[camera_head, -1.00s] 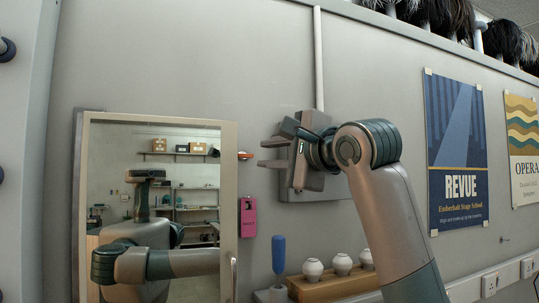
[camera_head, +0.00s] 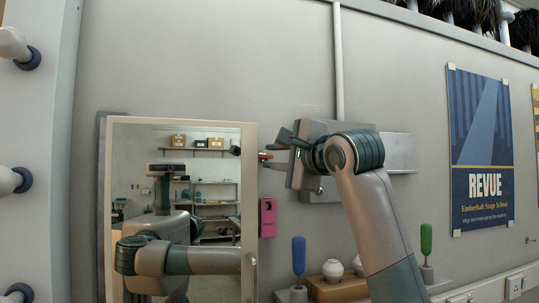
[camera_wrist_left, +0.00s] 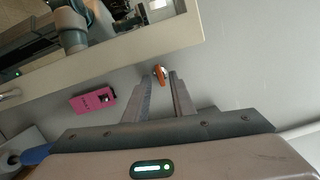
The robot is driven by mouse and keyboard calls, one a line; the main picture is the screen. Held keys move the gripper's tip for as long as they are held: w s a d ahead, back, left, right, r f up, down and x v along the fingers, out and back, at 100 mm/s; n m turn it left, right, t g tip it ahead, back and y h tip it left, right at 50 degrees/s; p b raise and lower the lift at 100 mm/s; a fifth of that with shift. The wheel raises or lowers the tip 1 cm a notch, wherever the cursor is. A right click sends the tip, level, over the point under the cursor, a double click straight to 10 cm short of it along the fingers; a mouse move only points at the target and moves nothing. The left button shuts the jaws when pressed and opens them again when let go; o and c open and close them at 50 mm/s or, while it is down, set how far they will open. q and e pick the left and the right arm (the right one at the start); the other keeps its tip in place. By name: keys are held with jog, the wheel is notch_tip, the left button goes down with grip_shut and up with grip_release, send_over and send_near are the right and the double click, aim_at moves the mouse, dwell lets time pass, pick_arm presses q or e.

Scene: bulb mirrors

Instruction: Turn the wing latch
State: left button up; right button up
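The wing latch (camera_head: 264,156) is a small orange piece at the right edge of the white-framed mirror door (camera_head: 250,210). In the left wrist view the latch (camera_wrist_left: 159,73) shows between the tips of two grey fingers. My left gripper (camera_head: 276,150) reaches toward it from the right. Its fingers are apart, and the left wrist view shows the gripper (camera_wrist_left: 161,74) open with its tips at the latch. I cannot tell whether a finger touches it. My right gripper is not in view; the mirror reflects parts of my body.
A pink box (camera_head: 267,217) is on the wall below the latch. A shelf below holds a blue-handled tool (camera_head: 298,255), a green-handled tool (camera_head: 426,240) and white bulbs (camera_head: 332,269) in a wooden block. Wall bulbs line the left side. A REVUE poster (camera_head: 483,150) hangs at right.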

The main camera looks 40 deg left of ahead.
pick_arm(q)
jog(key=shift+w+a+r, duration=0.1)
jog(key=shift+a, duration=0.4)
jog(key=shift+w+a, duration=0.15)
jog(key=shift+a, duration=0.15)
jog(key=shift+c, duration=0.2)
jog(key=shift+d, duration=0.1)
grip_shut()
